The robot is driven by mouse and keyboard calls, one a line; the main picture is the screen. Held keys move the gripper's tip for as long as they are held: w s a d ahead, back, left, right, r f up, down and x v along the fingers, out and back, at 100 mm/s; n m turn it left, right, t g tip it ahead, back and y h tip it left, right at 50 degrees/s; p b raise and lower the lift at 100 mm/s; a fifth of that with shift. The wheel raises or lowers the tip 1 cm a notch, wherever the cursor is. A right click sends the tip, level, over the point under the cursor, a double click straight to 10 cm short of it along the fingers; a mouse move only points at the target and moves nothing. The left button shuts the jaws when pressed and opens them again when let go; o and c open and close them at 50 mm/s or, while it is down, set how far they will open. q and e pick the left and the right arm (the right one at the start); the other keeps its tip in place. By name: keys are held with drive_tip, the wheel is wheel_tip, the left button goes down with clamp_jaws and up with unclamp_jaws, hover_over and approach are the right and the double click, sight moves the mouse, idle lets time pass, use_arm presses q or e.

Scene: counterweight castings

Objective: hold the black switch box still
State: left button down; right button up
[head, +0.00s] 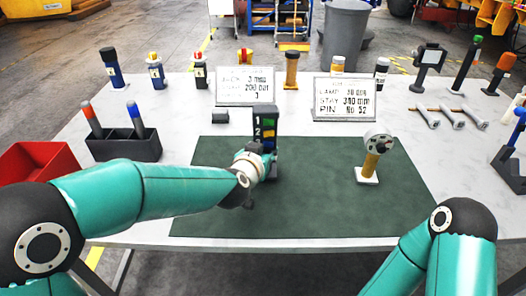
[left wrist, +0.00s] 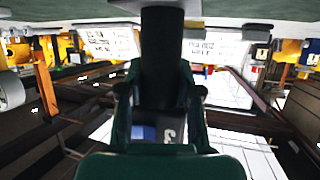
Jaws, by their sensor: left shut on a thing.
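The black switch box (head: 264,122) stands upright near the back edge of the green mat (head: 310,205). Its face shows the numbers 1 and 2 beside coloured switches. My left gripper (head: 266,164) is shut on its lower part, which the gripper and wrist partly hide. In the left wrist view the fingers (left wrist: 160,98) lie on both sides of the dark box (left wrist: 162,60), and part of a numbered face shows between them. My right arm enters at the lower right of the head view, with its gripper out of frame.
A gauge on a yellow post (head: 372,162) stands on the mat's right side. Two sign plates (head: 245,86) (head: 345,98) stand behind the box. A dark holder (head: 124,145) and a red bin (head: 40,168) are at left. The mat's front is largely clear.

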use_arm(q)
drive_tip(key=shift+f, duration=0.45)
drive_tip(key=shift+f, duration=0.4)
idle(1.9)
drive_tip(key=c, duration=1.5)
unclamp_jaws()
drive_tip(key=shift+f+b, duration=0.1)
drive_tip(key=shift+b, duration=0.2)
clamp_jaws()
